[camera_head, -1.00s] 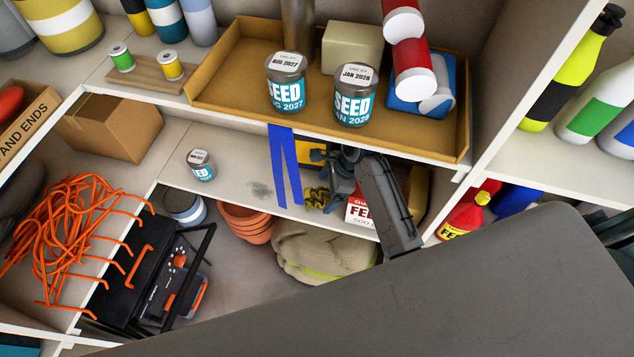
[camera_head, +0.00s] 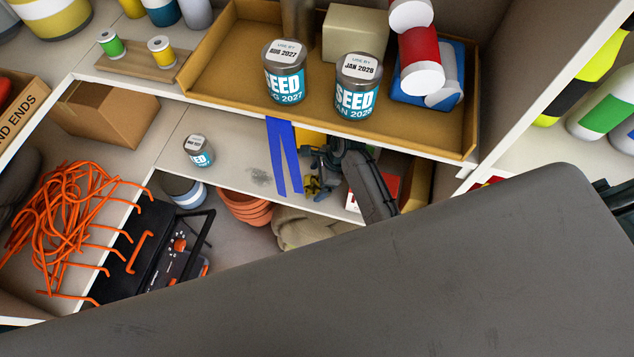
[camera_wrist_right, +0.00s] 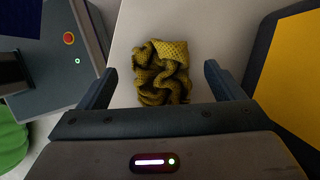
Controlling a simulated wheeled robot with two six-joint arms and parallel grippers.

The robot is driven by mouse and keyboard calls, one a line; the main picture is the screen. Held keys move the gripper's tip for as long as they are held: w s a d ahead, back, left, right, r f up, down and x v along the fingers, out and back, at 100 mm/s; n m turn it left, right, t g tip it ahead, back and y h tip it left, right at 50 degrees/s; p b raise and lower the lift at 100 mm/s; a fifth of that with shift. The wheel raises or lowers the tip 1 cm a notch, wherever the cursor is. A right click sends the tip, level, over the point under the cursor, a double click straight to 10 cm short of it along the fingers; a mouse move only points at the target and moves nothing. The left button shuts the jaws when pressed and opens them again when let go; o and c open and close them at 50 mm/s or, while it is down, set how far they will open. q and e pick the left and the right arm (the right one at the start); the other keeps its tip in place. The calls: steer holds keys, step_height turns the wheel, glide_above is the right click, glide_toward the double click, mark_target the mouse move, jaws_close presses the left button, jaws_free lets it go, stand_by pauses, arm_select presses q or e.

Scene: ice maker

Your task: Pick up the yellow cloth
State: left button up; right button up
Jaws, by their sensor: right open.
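The yellow cloth (camera_wrist_right: 162,75) lies crumpled on a pale shelf in the right wrist view. My right gripper (camera_wrist_right: 160,72) is open, with one finger on each side of the cloth and visible gaps between. In the head view the cloth (camera_head: 312,187) shows only as a small yellow patch on the middle shelf, mostly hidden by my right gripper (camera_head: 320,168). I cannot tell how far the fingers are above the shelf. My left gripper is not in view.
A brown tray (camera_head: 225,75) with seed cans (camera_head: 284,72) is on the shelf above. A small can (camera_head: 198,151) stands left on the cloth's shelf.

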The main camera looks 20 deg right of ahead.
mark_target(315, 182)
steer(key=shift+x, duration=1.2)
steer(key=c, duration=1.1)
steer(key=shift+c, duration=0.2)
steer(key=shift+r, duration=0.1)
step_height(315, 182, up, 10)
steer(key=shift+f, duration=0.1)
